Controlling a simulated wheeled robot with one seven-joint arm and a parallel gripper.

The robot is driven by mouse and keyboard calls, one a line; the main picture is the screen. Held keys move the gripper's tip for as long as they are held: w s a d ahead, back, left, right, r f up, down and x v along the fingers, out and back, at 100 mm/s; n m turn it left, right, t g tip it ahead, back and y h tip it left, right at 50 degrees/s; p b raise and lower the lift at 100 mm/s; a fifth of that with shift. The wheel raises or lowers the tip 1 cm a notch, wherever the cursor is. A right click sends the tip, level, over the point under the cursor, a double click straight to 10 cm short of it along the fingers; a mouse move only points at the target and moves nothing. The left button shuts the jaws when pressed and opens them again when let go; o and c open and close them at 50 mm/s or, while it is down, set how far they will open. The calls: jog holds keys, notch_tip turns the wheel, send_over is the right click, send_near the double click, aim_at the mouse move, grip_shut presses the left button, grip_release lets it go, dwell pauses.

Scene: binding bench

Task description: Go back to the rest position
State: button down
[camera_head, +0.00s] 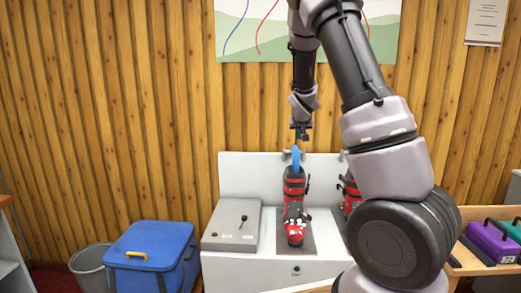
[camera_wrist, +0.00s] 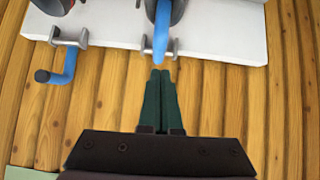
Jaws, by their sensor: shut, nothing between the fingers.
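My gripper (camera_head: 298,142) hangs pointing down above the back of the white bench (camera_head: 225,172), in front of the wooden wall. In the wrist view its two dark green fingers (camera_wrist: 161,74) are together with nothing between them. Their tips are close to the end of a blue lever (camera_wrist: 161,38); I cannot tell whether they touch. In the head view this blue lever (camera_head: 296,158) stands upright behind a red and black boot (camera_head: 294,200), just below my gripper.
A second red and black boot (camera_head: 350,190) is partly hidden by my arm. A second blue lever (camera_wrist: 65,66) shows in the wrist view.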

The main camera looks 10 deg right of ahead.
jog(key=s+a+r+m+g+y, duration=0.1)
jog(key=s+a+r+y, duration=0.1)
jog(key=s+r, duration=0.6)
jog(key=s+a+r+m+g+y, duration=0.1)
jog(key=s+a+r, duration=0.25)
jog(key=s, duration=0.85)
jog(key=s+a+r+y, duration=0.1)
jog(key=s+a, duration=0.2)
jog(key=s, duration=0.6)
jog(key=s+a+r+n+y, duration=0.1)
jog(key=s+a+r, duration=0.1)
jog(key=s, duration=0.7)
jog(key=shift+s+a+r, duration=0.3)
jog(key=shift+a, duration=0.6)
